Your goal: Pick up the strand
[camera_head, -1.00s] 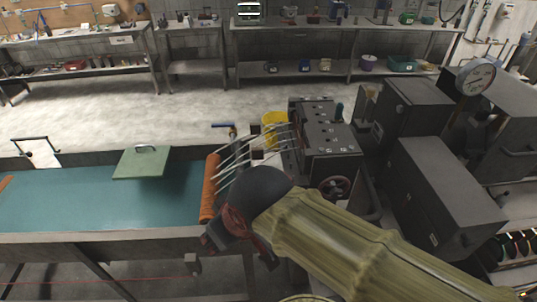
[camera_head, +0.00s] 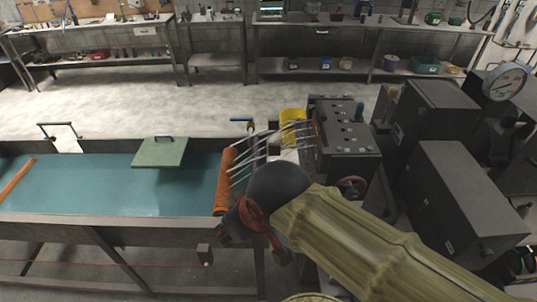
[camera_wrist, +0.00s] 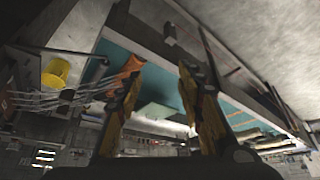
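Several pale strands (camera_head: 257,148) run side by side from the dark machine (camera_head: 342,150) to the orange roller (camera_head: 223,182) at the end of the teal trough. They also show at the left of the wrist view (camera_wrist: 50,98), running towards the roller (camera_wrist: 127,72). My gripper (camera_head: 232,232) is low in front of the roller, partly hidden by my wrist. In the wrist view my gripper (camera_wrist: 160,76) has its two yellow and black fingers apart with nothing between them. The strands are outside the fingers, to the left.
The teal trough (camera_head: 110,188) stretches left, with a green handled plate (camera_head: 160,152) at its far edge. A yellow bucket (camera_head: 293,118) stands behind the strands. Dark cabinets (camera_head: 460,200) and a dial gauge (camera_head: 507,80) crowd the right. Open floor lies behind the trough.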

